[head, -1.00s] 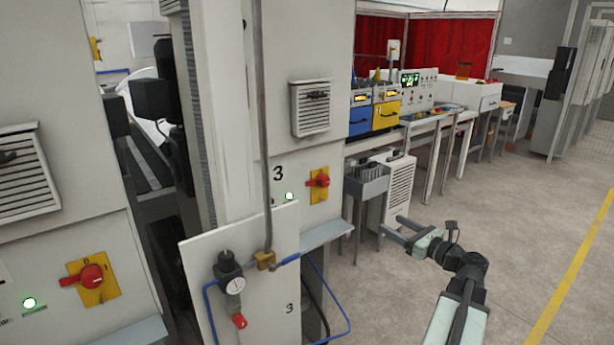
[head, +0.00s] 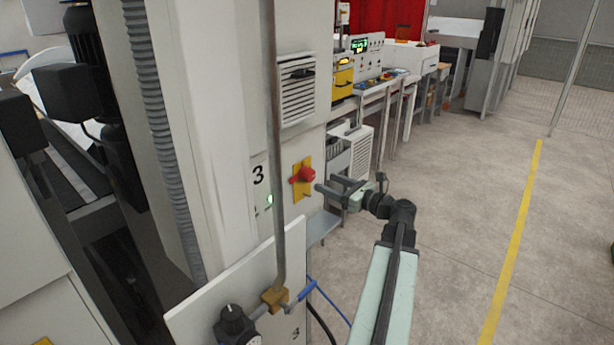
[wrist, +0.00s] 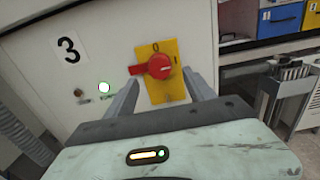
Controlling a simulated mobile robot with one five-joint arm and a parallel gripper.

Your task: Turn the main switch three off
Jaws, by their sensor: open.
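The main switch three is a red rotary knob (head: 304,174) on a yellow plate (head: 295,190), on the light panel beside the number 3. In the wrist view, the red knob (wrist: 158,66) has its handle pointing left, with a 0 mark above it on the plate (wrist: 167,90). My gripper (head: 328,184) is open and empty, just right of the knob in the head view. In the wrist view, the fingers of my gripper (wrist: 163,82) show on either side of the yellow plate. I cannot tell whether they touch anything.
A lit green lamp (wrist: 104,87) sits left of the switch, below the number 3 label (wrist: 69,49). A valve panel (head: 235,275) with a vertical pipe (head: 275,150) stands in front at left. A grey shelf (head: 323,227) juts below the switch. Open floor (head: 460,200) lies right.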

